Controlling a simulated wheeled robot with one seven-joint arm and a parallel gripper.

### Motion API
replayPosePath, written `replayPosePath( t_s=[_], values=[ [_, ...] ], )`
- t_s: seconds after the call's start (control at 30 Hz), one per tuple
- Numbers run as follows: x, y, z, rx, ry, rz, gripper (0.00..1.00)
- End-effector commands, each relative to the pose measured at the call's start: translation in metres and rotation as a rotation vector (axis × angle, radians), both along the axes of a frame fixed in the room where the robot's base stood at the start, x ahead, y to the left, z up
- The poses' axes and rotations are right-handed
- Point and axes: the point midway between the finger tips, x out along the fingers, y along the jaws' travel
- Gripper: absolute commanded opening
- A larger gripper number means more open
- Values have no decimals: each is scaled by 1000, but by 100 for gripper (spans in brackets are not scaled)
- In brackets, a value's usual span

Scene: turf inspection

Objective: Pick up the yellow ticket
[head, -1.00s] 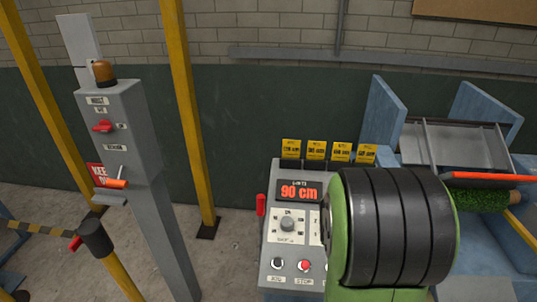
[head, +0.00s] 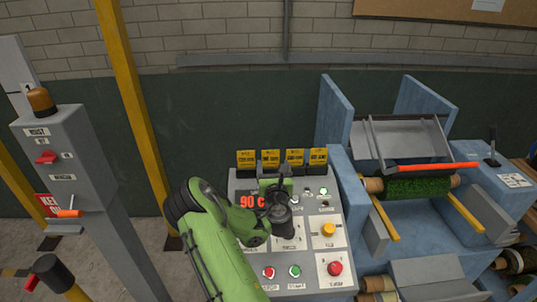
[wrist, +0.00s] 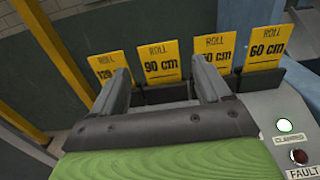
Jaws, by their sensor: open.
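Several yellow tickets stand in a row in dark slots at the back edge of the grey control console. In the wrist view they are marked ROLL: one at left (wrist: 103,68) partly hidden by a finger, a 90 cm ticket (wrist: 158,62), one with its number partly hidden (wrist: 217,50), and a 60 cm ticket (wrist: 267,47). The 90 cm ticket is second from left in the head view (head: 270,157). My gripper (wrist: 160,82) is open and empty, its fingers pointing toward the 90 cm ticket, one to each side. In the head view my gripper (head: 275,178) is just before the row.
The console (head: 316,235) has buttons, knobs and a red display (head: 250,202) reading 90, partly hidden by my arm. A blue machine (head: 420,225) with a green turf roll (head: 415,186) stands at right. A grey hoist post (head: 65,160) and yellow poles stand at left.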

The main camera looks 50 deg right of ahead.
Motion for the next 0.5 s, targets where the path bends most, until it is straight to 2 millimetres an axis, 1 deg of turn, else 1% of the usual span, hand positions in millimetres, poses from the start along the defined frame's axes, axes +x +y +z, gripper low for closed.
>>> replayPosePath(
  t_s=[0.03,0.23,0.43,0.5],
  values=[
    [5,-5,10,-2,1,1,77],
    [24,-28,10,-3,-3,1,77],
    [37,-41,5,1,-2,1,77],
    [45,-48,4,2,-2,2,77]
  ],
)
